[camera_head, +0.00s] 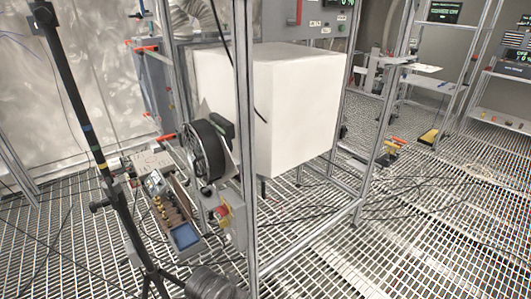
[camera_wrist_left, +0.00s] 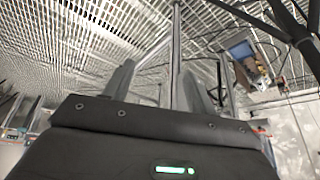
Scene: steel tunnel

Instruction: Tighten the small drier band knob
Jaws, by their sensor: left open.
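I cannot make out a small drier band knob for certain in either view. In the head view a wheel with a wide black band (camera_head: 207,150) stands at the front left of a white box (camera_head: 290,100). A grey control box (camera_head: 234,222) with a red knob on yellow (camera_head: 222,211) sits below it. My left gripper (camera_wrist_left: 158,68) shows only in the left wrist view, its fingers apart, with nothing seen held between them. A metal post (camera_wrist_left: 176,45) stands beyond the fingers. My right gripper is in neither view.
A black stand pole (camera_head: 88,130) rises at the left. A metal frame post (camera_head: 245,150) stands before the white box. A tray of small parts with a blue bin (camera_head: 185,237) is near the wheel. Cables lie on the grated floor (camera_head: 420,240), mostly open at right.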

